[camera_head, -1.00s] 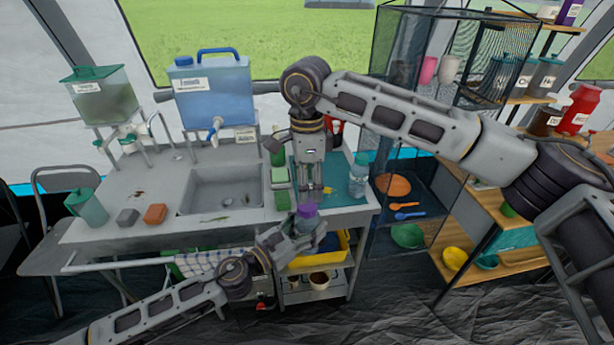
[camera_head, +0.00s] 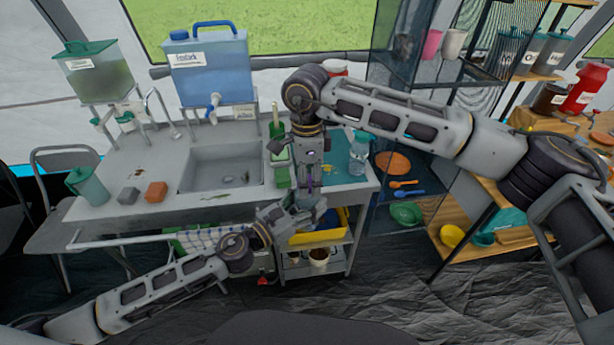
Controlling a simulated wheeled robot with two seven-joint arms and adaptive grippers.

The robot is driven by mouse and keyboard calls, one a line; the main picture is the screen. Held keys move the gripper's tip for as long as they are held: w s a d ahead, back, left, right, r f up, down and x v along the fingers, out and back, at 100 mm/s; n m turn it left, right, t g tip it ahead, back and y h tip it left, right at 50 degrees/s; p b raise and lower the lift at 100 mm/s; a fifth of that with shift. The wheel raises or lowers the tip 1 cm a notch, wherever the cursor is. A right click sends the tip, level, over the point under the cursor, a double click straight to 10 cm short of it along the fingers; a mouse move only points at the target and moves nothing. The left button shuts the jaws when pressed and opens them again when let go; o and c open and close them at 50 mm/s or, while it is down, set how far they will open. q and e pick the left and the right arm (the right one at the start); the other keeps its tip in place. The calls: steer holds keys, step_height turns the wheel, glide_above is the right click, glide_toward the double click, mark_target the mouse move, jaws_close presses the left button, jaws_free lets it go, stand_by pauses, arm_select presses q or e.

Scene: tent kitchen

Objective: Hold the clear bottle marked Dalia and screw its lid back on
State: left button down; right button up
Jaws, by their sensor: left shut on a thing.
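My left gripper (camera_head: 306,212) is at the front edge of the counter, shut on a bottle that is mostly hidden by the fingers and by my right gripper. A small purple part (camera_head: 309,183) shows just above it, between the fingers of my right gripper (camera_head: 311,188). My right gripper points straight down directly over my left one. Whether it is shut on the purple part is too small to tell. No Dalia marking is readable. Another clear bottle with a teal lid (camera_head: 359,152) stands upright on the right of the counter.
The sink (camera_head: 222,172) is left of my grippers. Green bottle (camera_head: 277,125) and sponge (camera_head: 282,177) stand behind them. A yellow bin (camera_head: 318,237) sits on the shelf below.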

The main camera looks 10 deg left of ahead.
steer(key=c, duration=1)
steer(key=o, duration=1.2)
steer(key=shift+r, duration=0.1)
step_height(320, 180, up, 12)
